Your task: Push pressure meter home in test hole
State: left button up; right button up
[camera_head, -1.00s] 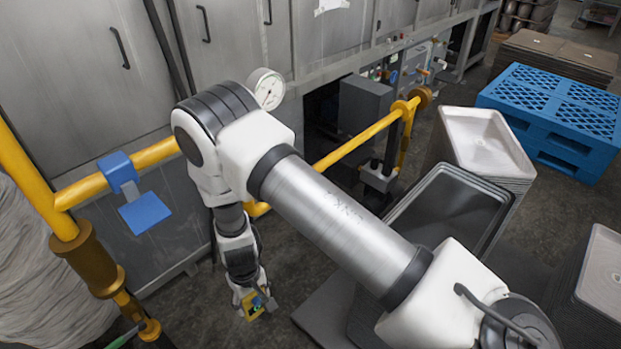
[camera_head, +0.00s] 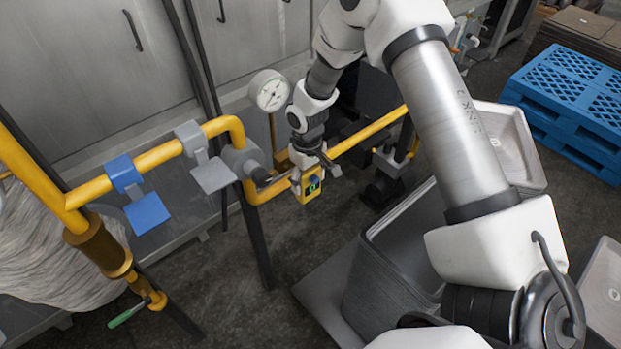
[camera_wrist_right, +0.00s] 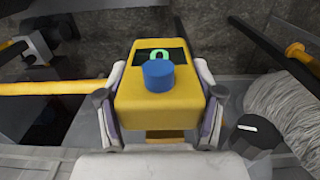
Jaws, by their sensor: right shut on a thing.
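The pressure meter (camera_head: 308,186) is a yellow box with a dark face, a green display and a blue knob. My right gripper (camera_head: 318,163) is shut on it. In the right wrist view the meter (camera_wrist_right: 158,105) sits between the two fingers of the right gripper (camera_wrist_right: 159,118), one on each side. A grey fitting (camera_head: 243,160) on the yellow pipe is just left of the meter in the head view. A dark rod-like part (camera_head: 272,181) spans between them. I cannot make out the test hole or tell how deep anything sits. My left gripper is not in view.
The yellow pipe (camera_head: 160,155) carries a blue-handled valve (camera_head: 125,175) and a grey-handled one (camera_head: 190,135). A round dial gauge (camera_head: 269,90) stands behind the fitting. Stacked trays (camera_head: 400,245) and a blue pallet (camera_head: 570,95) are at right. The floor below the meter is clear.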

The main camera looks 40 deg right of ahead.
aim_at(292, 165)
jog(key=shift+w+a+b, duration=0.15)
jog(key=shift+w+b, duration=0.15)
jog(key=shift+w, duration=1.15)
jog(key=shift+a+r, duration=0.1)
jog(key=shift+r+p, duration=0.1)
jog(key=shift+p, duration=0.35)
jog(key=shift+w+a+b, duration=0.1)
jog(key=shift+w+b, duration=0.2)
jog(key=shift+w, duration=1.3)
dwell(1.1)
jog(key=o, duration=1.3)
jog(key=shift+c, duration=0.2)
